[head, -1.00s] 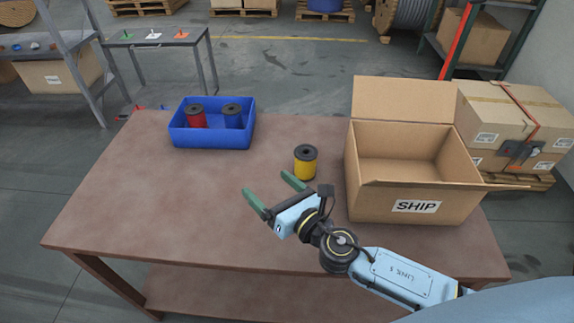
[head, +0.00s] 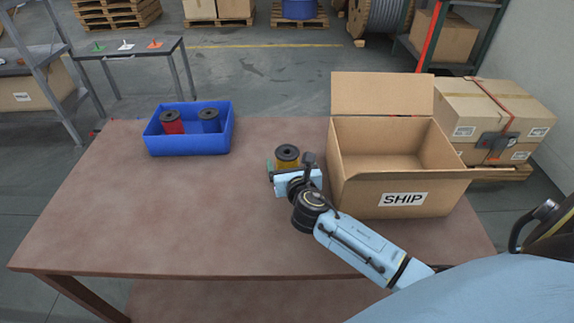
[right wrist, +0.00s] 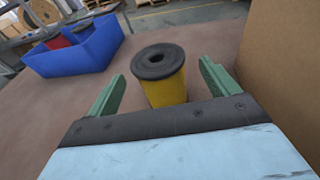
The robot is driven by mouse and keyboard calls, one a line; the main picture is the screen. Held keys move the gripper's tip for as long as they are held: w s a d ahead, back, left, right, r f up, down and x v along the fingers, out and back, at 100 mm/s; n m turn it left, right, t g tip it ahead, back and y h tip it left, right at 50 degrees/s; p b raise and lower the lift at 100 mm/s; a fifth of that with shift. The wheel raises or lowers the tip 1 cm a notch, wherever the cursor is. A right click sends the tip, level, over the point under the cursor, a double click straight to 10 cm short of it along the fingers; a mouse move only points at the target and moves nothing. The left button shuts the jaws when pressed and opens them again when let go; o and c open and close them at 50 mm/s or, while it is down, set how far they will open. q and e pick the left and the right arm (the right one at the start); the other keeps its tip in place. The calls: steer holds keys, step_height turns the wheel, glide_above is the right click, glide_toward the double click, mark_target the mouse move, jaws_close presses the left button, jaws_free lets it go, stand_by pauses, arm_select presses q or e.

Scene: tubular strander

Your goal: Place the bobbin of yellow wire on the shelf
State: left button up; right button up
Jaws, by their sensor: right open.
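The bobbin of yellow wire (head: 288,156) stands upright on the brown table, left of the SHIP box, partly hidden by my right gripper in the head view. In the right wrist view the yellow bobbin (right wrist: 167,76) has a black top flange with a hole. My right gripper (right wrist: 160,88) is open, with its green fingers on either side of the bobbin's near part. A gap shows on both sides, and it is not closed on the bobbin. The table's lower shelf (head: 230,301) shows under the tabletop. My left gripper is not in view.
A blue bin (head: 188,144) holds a red bobbin (head: 172,123) and a blue bobbin (head: 209,121). An open cardboard SHIP box (head: 400,188) stands close right of my gripper. A metal shelf rack (head: 65,80) is at far left. The table's left part is clear.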

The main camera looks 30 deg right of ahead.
mark_target(286, 153)
steer(key=x, duration=0.3)
steer(key=b+x, duration=0.1)
steer(key=shift+w+r, duration=0.25)
steer(key=shift+w, duration=0.1)
steer(key=shift+w+d, duration=0.15)
steer(key=shift+w, duration=0.05)
steer(key=c, duration=1.3)
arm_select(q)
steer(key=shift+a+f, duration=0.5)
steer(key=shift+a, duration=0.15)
arm_select(e)
steer(key=shift+r, duration=0.1)
steer(key=shift+c, duration=0.6)
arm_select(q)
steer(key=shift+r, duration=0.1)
